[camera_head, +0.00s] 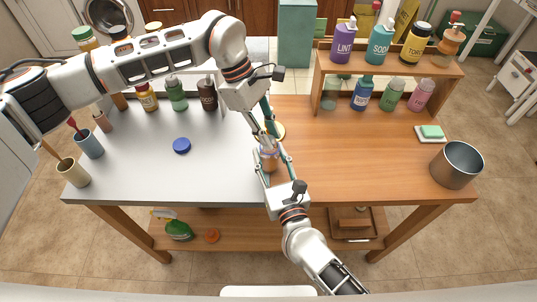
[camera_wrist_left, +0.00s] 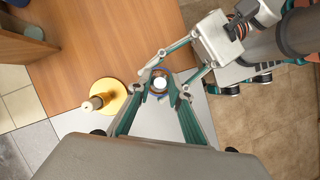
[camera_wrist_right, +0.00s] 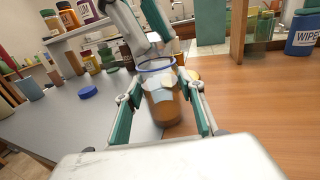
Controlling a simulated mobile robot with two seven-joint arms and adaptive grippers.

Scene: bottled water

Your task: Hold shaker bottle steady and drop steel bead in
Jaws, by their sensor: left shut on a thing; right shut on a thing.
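The shaker bottle (camera_wrist_right: 163,108) stands upright on the table, clear with a blue rim and brown contents. It also shows in the head view (camera_head: 269,160). My right gripper (camera_head: 271,164) is shut around its sides. My left gripper (camera_wrist_left: 160,90) is directly above the bottle mouth, pointing down. A pale round bead (camera_wrist_left: 160,83) shows between its fingertips, over the mouth. My left gripper is shut on it; the exact gap between bead and rim is hard to judge. A round blue lid (camera_head: 181,146) lies apart on the grey part of the table.
A gold dish (camera_wrist_left: 108,98) with a small upright piece sits beside the bottle. Cups (camera_head: 89,145) stand at the left edge; bottles line the back. A shelf (camera_head: 318,88) with labelled bottles, a green sponge (camera_head: 432,131) and a metal bin (camera_head: 456,165) are right. The wooden middle is clear.

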